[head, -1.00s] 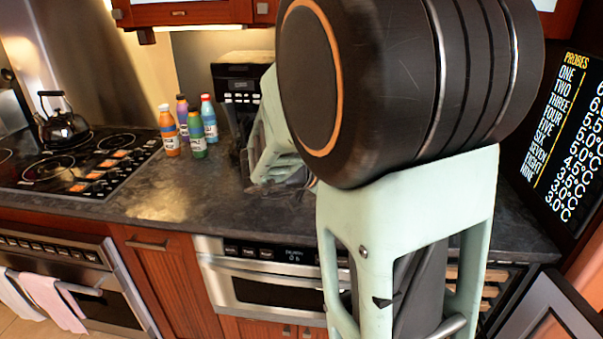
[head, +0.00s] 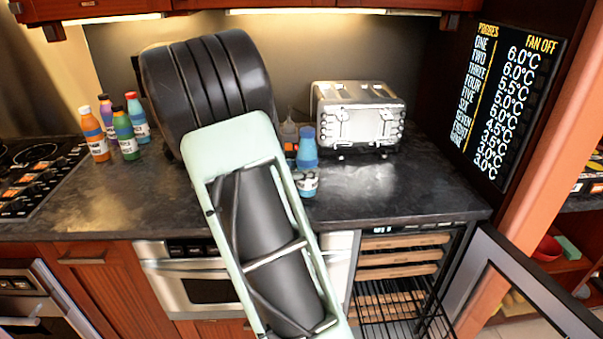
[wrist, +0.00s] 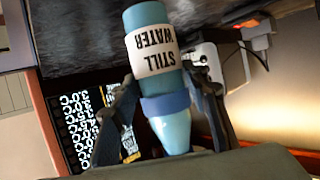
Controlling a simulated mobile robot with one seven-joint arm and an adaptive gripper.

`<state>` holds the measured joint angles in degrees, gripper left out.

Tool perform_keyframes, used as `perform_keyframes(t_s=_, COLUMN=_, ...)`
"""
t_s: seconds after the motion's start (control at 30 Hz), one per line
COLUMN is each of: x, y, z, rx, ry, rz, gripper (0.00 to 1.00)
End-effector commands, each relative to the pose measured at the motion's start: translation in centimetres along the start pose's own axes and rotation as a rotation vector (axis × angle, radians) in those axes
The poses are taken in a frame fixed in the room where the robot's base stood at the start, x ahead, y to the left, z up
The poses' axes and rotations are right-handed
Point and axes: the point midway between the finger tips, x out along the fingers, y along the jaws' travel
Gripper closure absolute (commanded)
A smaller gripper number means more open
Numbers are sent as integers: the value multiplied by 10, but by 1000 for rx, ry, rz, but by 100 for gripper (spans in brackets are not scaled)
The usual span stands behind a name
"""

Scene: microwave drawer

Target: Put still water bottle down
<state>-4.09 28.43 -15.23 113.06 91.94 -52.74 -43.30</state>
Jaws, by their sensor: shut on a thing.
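The still water bottle is light blue with a white label. In the head view it (head: 307,150) is upright over the front part of the dark counter, just right of my arm. In the wrist view the bottle (wrist: 172,128) appears upside down, its label reading "STILL WATER". My gripper (wrist: 165,100) is shut on it, with one finger on each side near the blue band. In the head view my arm hides most of my gripper. I cannot tell whether the bottle's base touches the counter (head: 430,185).
A silver toaster (head: 357,115) stands behind and right of the bottle. Several coloured bottles (head: 124,133) stand at the left by the hob (head: 35,165). The counter right of the bottle is clear. An open door (head: 520,285) stands at the lower right, near a rack (head: 400,300).

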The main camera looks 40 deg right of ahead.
Motion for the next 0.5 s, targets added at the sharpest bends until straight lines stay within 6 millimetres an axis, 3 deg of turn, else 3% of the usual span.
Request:
perform_keyframes(t_s=0.4, x=4, y=0, z=8, rx=2, ry=3, rz=-1, gripper=97)
perform_keyframes(t_s=0.43, x=4, y=0, z=10, rx=2, ry=1, rz=-1, gripper=56)
perform_keyframes(t_s=0.5, x=4, y=0, z=9, rx=2, ry=1, rz=-1, gripper=49)
